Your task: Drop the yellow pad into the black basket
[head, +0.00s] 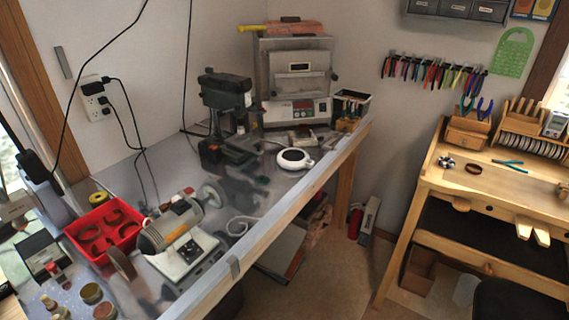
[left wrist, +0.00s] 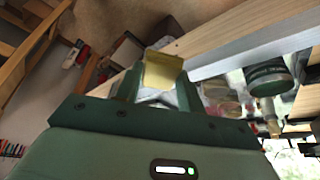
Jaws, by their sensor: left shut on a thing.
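The yellow pad (left wrist: 163,70) is a small, flat yellowish piece in the left wrist view. My left gripper (left wrist: 160,88) is shut on it, with one dark green finger on each side. The pad sits at the fingertips, in front of the bench's wooden edge as seen in this view. Neither of my grippers shows in the head view. I cannot make out the black basket for certain in either view.
A metal-topped bench (head: 262,208) carries a red tray (head: 104,228), a bench grinder (head: 172,228), a green drill press (head: 226,95) and a kiln (head: 298,75). A wooden workbench (head: 435,180) stands at the right. Open floor (head: 330,270) lies between the benches.

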